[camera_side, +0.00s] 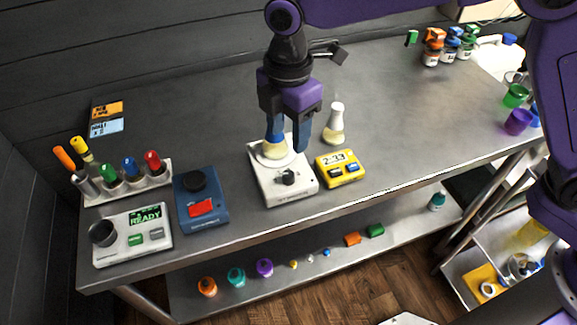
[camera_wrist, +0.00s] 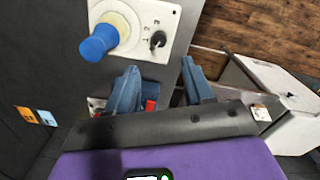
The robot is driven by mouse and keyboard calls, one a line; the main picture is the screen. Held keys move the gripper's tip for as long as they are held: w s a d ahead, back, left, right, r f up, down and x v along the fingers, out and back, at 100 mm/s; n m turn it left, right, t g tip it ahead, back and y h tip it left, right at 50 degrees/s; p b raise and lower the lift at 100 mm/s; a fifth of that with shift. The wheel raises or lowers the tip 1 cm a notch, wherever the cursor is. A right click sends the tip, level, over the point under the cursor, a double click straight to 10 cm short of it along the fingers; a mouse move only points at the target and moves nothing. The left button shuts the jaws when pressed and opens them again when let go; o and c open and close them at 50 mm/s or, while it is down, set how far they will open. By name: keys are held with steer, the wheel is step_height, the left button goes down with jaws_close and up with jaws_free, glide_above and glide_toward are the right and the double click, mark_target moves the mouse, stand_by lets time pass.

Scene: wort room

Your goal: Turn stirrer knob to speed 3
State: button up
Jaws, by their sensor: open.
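The stirrer is a white box (camera_side: 293,190) on the bench, with a small black knob (camera_side: 286,177) on its front part. A flask with pale yellow contents (camera_side: 273,151) and a blue top stands on the stirrer's round plate; the wrist view shows the blue top (camera_wrist: 99,43). My gripper (camera_side: 288,143) is open and empty above the stirrer, close to the flask. In the wrist view the fingers (camera_wrist: 159,68) are apart, not touching the knob.
A yellow timer (camera_side: 340,168) and a second flask (camera_side: 334,126) stand right of the stirrer. A blue device with a red panel (camera_side: 201,207), a marker rack (camera_side: 128,189) and a white READY device (camera_side: 131,248) stand left.

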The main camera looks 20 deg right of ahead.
mark_target(288, 173)
step_height(288, 173, down, 11)
steer(key=shift+r, duration=0.15)
stand_by(0.4)
jaws_close()
